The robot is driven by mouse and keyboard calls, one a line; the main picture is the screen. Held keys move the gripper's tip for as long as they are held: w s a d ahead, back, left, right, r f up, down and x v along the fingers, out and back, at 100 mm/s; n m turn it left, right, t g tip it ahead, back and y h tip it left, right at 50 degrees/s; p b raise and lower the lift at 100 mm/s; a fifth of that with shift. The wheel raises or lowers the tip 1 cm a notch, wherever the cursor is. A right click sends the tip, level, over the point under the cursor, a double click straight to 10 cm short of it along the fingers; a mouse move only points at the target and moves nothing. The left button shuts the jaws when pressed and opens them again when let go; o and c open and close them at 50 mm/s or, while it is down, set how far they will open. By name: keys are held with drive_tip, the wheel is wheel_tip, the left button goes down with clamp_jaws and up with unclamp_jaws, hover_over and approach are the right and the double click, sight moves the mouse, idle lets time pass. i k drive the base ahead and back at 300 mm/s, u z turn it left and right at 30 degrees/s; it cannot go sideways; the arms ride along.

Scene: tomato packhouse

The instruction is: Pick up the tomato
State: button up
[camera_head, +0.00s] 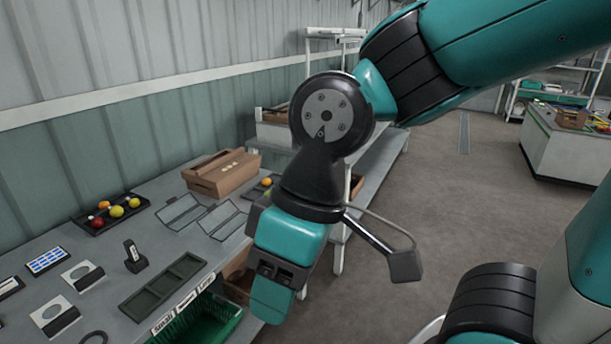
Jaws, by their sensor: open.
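A dark tray (84,216) on the bench at the left holds several tomatoes. One is a red tomato (97,223), one is a yellow-green tomato (116,212), another yellowish tomato (134,203) lies beside it, and a small orange one (104,205) lies behind. An orange round fruit (267,182) lies in another dark tray beyond the cardboard box. My gripper (271,302) points down at the bench's front edge, well to the right of the tomato tray. It is open and touches no tomato; its fingertips are partly hidden by its body.
The grey bench (160,250) runs along the wall. A cardboard box (222,174) stands at its back. Flat frames (184,212), an upright black device (134,257) and a dark compartment tray (163,284) lie between. A green crate (200,322) sits below the front edge.

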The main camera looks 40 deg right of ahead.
sight(266, 181)
drive_tip(key=z, duration=0.6)
drive_tip(key=i, duration=0.5)
drive_tip(key=z, duration=0.6)
drive_tip(key=i, duration=0.8)
drive_tip(key=u, duration=0.7)
drive_tip(key=i, duration=0.6)
drive_tip(key=u, duration=0.7)
